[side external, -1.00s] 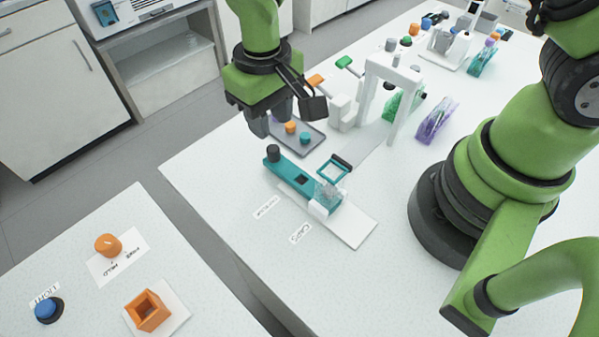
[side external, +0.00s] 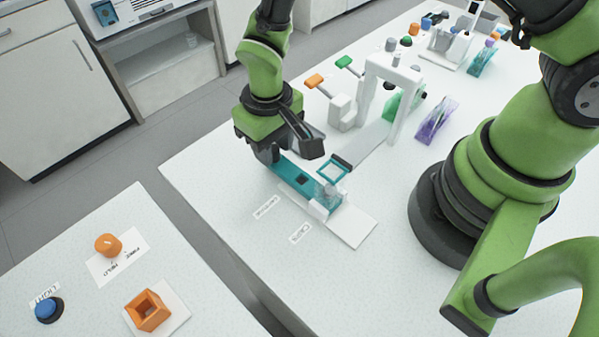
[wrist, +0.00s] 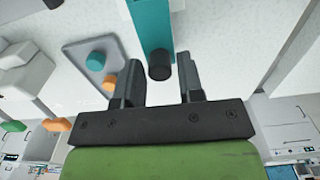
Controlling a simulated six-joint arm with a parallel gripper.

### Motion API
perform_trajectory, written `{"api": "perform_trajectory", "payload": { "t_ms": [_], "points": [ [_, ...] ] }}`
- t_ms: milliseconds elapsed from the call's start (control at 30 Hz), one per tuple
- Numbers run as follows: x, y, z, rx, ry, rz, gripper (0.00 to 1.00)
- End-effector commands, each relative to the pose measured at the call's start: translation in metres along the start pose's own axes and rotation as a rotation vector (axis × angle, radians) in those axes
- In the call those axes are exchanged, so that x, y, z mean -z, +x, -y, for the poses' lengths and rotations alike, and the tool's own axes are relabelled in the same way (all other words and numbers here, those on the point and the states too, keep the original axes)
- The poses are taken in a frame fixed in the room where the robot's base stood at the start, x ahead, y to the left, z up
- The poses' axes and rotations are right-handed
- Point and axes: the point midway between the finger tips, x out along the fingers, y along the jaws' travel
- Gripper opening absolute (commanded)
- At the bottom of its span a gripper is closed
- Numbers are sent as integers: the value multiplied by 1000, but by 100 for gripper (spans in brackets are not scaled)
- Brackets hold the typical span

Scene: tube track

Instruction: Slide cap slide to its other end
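The cap slide (side external: 290,177) is a long teal bar on a white base, with a square dark opening midway and a clear part at its near right end. Its dark round knob (wrist: 159,65) stands at the far left end; in the side view my gripper hides it. My gripper (side external: 268,156) is over that end, pointing down. In the wrist view its two fingers stand apart, one on each side of the knob, with a gap visible on both sides. The fingers appear not to touch the knob.
A grey tray with a teal cap (wrist: 96,58) and an orange cap (wrist: 110,82) lies beside the slide. A white gate (side external: 391,75) and levers (side external: 315,81) stand behind. A teal square frame (side external: 333,170) is close by the slide. Labels lie on the clear table in front.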

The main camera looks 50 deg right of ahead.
Motion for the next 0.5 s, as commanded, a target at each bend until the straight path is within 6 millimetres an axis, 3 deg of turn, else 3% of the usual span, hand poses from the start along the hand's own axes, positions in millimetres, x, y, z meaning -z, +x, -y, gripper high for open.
{"api": "perform_trajectory", "payload": {
  "t_ms": [200, 333, 500],
  "points": [
    [0, 0, 0, 0, 0, 0, 35],
    [0, 0, 0, 0, 0, 0, 8],
    [-1, 0, 0, 0, 0, 0, 7]
  ]
}}
